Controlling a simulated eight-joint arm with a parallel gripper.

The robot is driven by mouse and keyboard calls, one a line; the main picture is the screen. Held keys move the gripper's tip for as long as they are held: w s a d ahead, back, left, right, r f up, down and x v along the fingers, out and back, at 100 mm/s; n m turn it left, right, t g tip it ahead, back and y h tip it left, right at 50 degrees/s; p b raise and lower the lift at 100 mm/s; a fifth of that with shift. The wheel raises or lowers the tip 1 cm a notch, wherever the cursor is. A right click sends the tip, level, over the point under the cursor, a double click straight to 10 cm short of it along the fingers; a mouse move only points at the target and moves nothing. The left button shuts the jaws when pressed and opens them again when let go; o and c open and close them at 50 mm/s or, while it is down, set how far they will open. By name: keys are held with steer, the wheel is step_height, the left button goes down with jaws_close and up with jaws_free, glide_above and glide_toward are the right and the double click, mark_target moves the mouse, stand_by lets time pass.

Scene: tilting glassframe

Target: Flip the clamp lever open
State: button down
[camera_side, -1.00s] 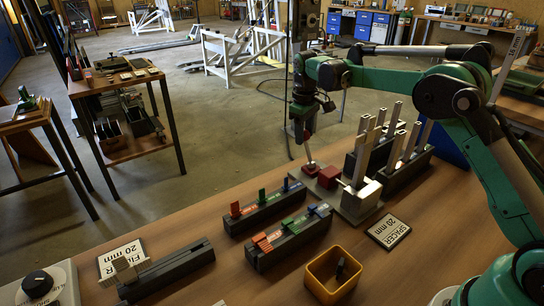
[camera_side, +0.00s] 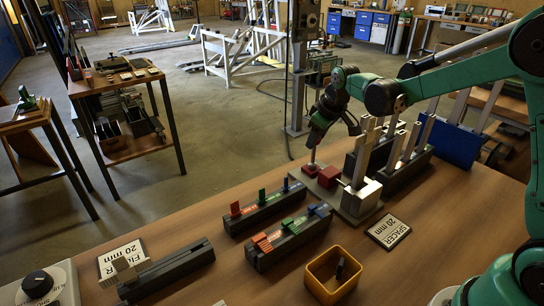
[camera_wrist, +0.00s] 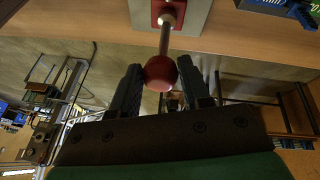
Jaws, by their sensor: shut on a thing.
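The clamp lever is a thin metal rod (camera_wrist: 165,40) with a red ball knob (camera_wrist: 160,73), rising from a red mount (camera_wrist: 168,12). In the side view the lever's rod (camera_side: 313,156) stands roughly upright at the far end of a grey fixture plate (camera_side: 350,208); its knob is hidden there. My gripper (camera_side: 314,143) comes down onto the lever top, tilted. In the wrist view my gripper (camera_wrist: 158,78) has its two dark fingers on either side of the knob, shut on it. A red block (camera_side: 328,175) sits beside the lever mount.
Upright pale bars and a metal block (camera_side: 365,194) stand on the fixture close to the lever. Dark racks with coloured pieces (camera_side: 290,238), a yellow bin (camera_side: 333,275) and a spacer sign (camera_side: 388,231) lie nearer.

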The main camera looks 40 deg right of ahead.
steer(key=shift+s+f, duration=0.1)
steer(key=shift+s, duration=0.1)
steer(key=shift+c, duration=2.1)
jaws_free()
step_height(320, 180, up, 10)
steer(key=s, duration=0.1)
steer(key=shift+a+f, duration=0.1)
